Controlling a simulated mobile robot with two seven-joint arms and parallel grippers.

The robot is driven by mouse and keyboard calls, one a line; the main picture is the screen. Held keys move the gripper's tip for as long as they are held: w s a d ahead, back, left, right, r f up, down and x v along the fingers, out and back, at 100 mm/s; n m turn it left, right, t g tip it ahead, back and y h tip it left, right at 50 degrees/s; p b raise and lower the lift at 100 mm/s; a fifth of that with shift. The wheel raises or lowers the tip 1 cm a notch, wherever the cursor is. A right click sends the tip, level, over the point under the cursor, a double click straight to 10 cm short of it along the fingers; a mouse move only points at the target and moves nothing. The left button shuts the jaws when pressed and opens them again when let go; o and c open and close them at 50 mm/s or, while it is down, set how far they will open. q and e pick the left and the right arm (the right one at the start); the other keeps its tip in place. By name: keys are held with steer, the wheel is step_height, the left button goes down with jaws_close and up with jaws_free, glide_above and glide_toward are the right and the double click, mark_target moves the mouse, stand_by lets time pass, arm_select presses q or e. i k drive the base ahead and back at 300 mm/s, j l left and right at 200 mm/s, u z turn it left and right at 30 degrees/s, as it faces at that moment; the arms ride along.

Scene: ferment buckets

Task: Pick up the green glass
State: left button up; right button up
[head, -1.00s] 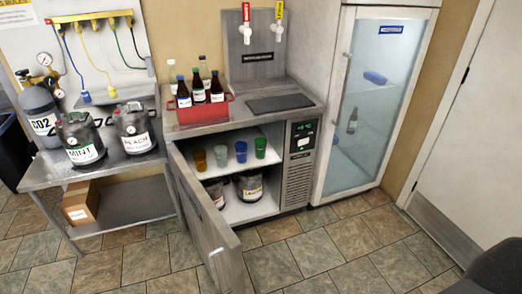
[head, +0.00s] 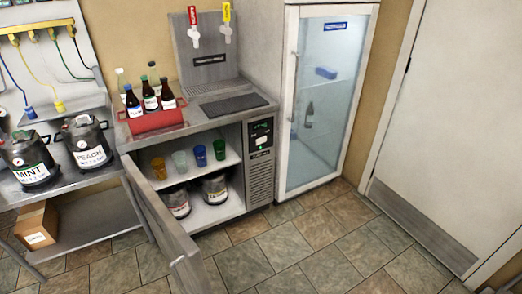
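The green glass (head: 219,149) stands upright on the upper shelf of the open under-counter cabinet. It is the rightmost in a row of glasses. A blue glass (head: 200,155) is just left of it, then a clear glass (head: 180,160) and an amber glass (head: 159,167). Neither of my grippers shows in the head view.
The cabinet door (head: 165,232) stands open toward me, left of the opening. A red crate of bottles (head: 157,121) sits on the counter. A glass-door fridge (head: 318,100) stands right. The tiled floor in front is clear.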

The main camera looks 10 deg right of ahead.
mark_target(220, 145)
steer(key=i+l+z, duration=0.2)
steer(key=z, duration=0.15)
steer(key=i+l+z, duration=0.3)
steer(key=i+z, duration=0.15)
steer(key=z, duration=0.2)
steer(key=i+j+u, duration=0.1)
steer(key=i+u, duration=0.65)
steer(key=i+l+u, duration=0.1)
steer(key=u, duration=0.25)
steer(key=i+u, duration=0.7)
steer(key=i+l+u, duration=0.2)
steer(key=u, duration=0.15)
steer(key=i, duration=0.1)
